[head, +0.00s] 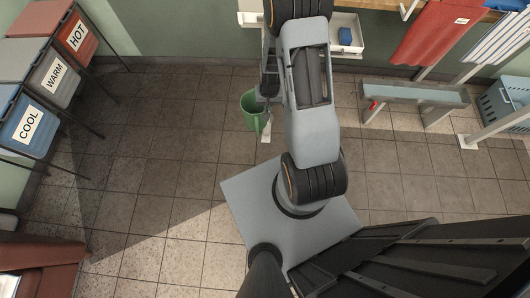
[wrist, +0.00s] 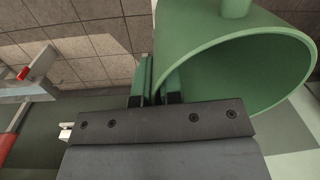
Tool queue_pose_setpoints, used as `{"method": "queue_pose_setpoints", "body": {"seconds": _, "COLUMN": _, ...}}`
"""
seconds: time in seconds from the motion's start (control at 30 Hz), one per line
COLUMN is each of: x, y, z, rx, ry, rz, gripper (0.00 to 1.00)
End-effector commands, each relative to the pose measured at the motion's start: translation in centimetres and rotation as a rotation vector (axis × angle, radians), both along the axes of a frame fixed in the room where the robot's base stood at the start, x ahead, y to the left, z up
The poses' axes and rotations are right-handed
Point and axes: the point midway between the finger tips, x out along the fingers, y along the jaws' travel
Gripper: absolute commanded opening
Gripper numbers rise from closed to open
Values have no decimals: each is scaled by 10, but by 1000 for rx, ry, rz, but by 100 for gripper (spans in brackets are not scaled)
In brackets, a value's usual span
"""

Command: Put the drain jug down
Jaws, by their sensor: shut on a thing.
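The green drain jug (head: 251,113) shows just left of my arm in the head view, its round mouth visible. In the wrist view the jug (wrist: 185,35) fills the upper right, with its wide mouth facing the lower right of the picture. My gripper (wrist: 155,97) is shut on the jug at a narrow green part along its left side; I cannot tell whether this is the handle. In the head view the gripper is mostly hidden by my arm. The jug appears to be held above the floor, but its exact height is unclear.
Bins labelled HOT (head: 77,36), WARM (head: 54,76) and COOL (head: 28,122) stand at the left. A grey bench (head: 415,94) and a blue crate (head: 504,103) are at the right. A white tray (head: 346,22) is at the back. The tiled floor at left is clear.

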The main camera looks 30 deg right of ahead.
Motion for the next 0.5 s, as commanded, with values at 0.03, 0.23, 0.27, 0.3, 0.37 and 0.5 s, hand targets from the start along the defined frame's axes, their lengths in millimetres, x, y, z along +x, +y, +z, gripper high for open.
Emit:
{"method": "queue_pose_setpoints", "body": {"seconds": 0.03, "x": -5, "y": -7, "z": -44, "rx": 1, "ry": 2, "rz": -32, "gripper": 0}}
{"method": "queue_pose_setpoints", "body": {"seconds": 0.23, "x": -22, "y": -30, "z": -131, "rx": 1, "ry": 3, "rz": -152, "gripper": 0}}
{"method": "queue_pose_setpoints", "body": {"seconds": 0.27, "x": -25, "y": -33, "z": -144, "rx": 1, "ry": 2, "rz": -171, "gripper": 0}}
{"method": "queue_pose_setpoints", "body": {"seconds": 0.3, "x": -29, "y": -38, "z": -162, "rx": 1, "ry": 2, "rz": -195, "gripper": 0}}
{"method": "queue_pose_setpoints", "body": {"seconds": 0.37, "x": -36, "y": -45, "z": -188, "rx": 1, "ry": 3, "rz": -231, "gripper": 0}}
{"method": "queue_pose_setpoints", "body": {"seconds": 0.5, "x": -52, "y": -60, "z": -248, "rx": 1, "ry": 2, "rz": -316, "gripper": 0}}
